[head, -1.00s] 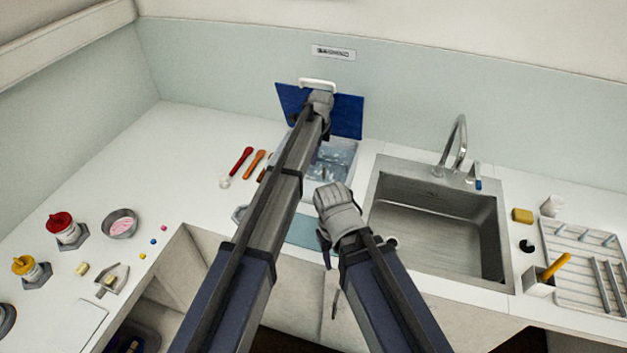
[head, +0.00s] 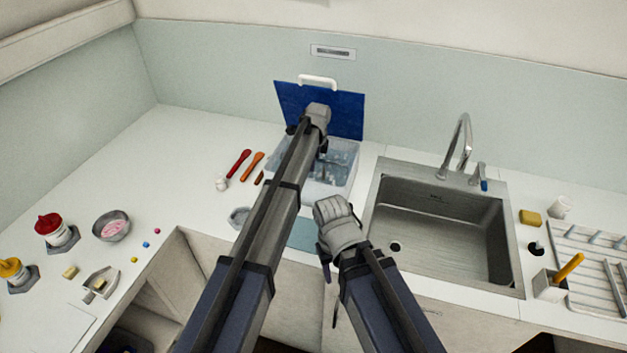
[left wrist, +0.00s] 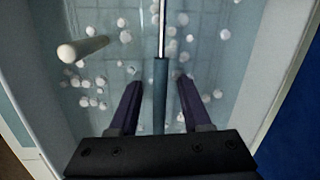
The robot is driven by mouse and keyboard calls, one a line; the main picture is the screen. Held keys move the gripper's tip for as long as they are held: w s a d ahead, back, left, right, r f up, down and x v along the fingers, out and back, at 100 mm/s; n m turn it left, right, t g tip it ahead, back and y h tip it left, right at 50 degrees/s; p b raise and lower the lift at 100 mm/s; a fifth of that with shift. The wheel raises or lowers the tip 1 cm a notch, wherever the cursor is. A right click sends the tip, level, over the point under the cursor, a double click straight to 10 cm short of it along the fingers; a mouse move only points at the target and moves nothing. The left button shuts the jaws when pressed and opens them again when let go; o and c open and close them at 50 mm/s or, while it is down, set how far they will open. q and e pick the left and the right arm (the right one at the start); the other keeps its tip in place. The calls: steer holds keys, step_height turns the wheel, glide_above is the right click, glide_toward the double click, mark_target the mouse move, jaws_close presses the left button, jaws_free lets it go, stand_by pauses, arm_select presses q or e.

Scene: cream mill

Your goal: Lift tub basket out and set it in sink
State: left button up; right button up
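The tub (head: 345,190) stands on the counter left of the sink, its blue lid (head: 347,112) raised behind it. In the left wrist view, a basket with a fine grid (left wrist: 205,50) lies inside the tub among several small white balls. An upright rod with a blue-grey grip (left wrist: 160,105) rises there. My left gripper (left wrist: 159,82) is open, one finger on each side of the grip, with visible gaps. My arm hides part of the tub in the head view. The sink (head: 440,225) looks empty. My right gripper (head: 326,268) hangs at the counter's front edge; its fingers are unclear.
A faucet (head: 460,148) stands behind the sink. Red (head: 238,163) and orange (head: 252,166) utensils lie left of the tub. A white peg (left wrist: 84,47) sticks up near the basket. A drying rack (head: 595,265) and yellow sponge (head: 530,217) lie right of the sink.

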arm_select(q)
jaws_close()
stand_by(0.5)
step_height(320, 180, up, 12)
steer(key=p, duration=1.2)
steer(key=s+a, duration=0.3)
steer(key=s, duration=0.7)
steer(key=s+a, duration=0.3)
steer(key=s, duration=0.7)
steer(key=s+a, duration=0.4)
steer(key=s, duration=0.6)
steer(key=shift+s, duration=0.2)
steer(key=shift+r, duration=0.1)
step_height(320, 180, up, 2)
steer(key=shift+r+p, duration=0.1)
steer(key=shift+p, duration=1.1)
